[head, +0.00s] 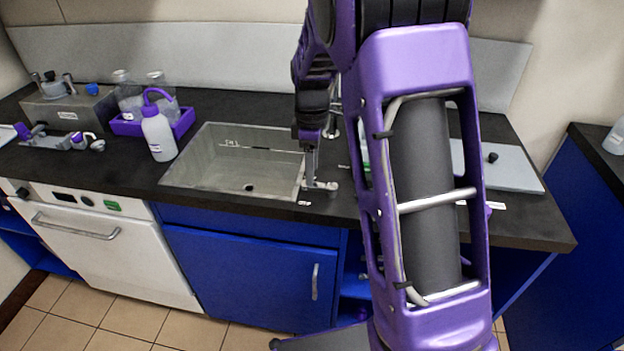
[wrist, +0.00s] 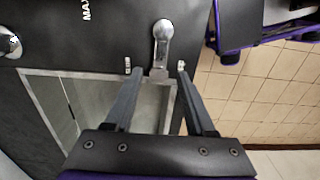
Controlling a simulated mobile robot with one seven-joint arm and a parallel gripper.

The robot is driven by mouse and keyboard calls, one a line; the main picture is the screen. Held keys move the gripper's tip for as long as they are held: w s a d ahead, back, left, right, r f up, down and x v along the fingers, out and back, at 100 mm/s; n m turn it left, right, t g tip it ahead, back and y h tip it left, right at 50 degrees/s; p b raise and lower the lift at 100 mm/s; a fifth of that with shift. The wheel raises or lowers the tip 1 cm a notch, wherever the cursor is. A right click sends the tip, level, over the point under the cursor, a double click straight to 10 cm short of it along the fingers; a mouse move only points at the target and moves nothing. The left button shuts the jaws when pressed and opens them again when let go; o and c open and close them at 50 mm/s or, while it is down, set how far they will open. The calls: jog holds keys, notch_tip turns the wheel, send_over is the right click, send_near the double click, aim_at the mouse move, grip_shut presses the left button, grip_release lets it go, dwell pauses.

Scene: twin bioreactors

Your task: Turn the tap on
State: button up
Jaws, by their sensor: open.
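A metal lever-like fitting (wrist: 162,45), apparently the tap's handle, stands at the sink's rim in the wrist view. In the head view it shows at the sink's right front corner (head: 326,186). My gripper (wrist: 155,67) is open, its fingertips apart on either side of the fitting's near end. I cannot tell whether either finger touches it. In the head view my gripper (head: 311,184) points down beside the fitting. The sink (head: 205,135) looks empty, with a dark drain. Any spout is mostly hidden behind my arm.
A white wash bottle (head: 158,135) with a purple top stands left of the sink, before a purple tray (head: 184,122) of bottles. A grey board (head: 512,168) lies to the right. Blue cabinets (head: 240,270) and a white appliance (head: 105,245) are below the dark counter.

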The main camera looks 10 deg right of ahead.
aim_at(321, 189)
jog(key=shift+f, duration=1.5)
jog(key=shift+c, duration=0.2)
grip_shut()
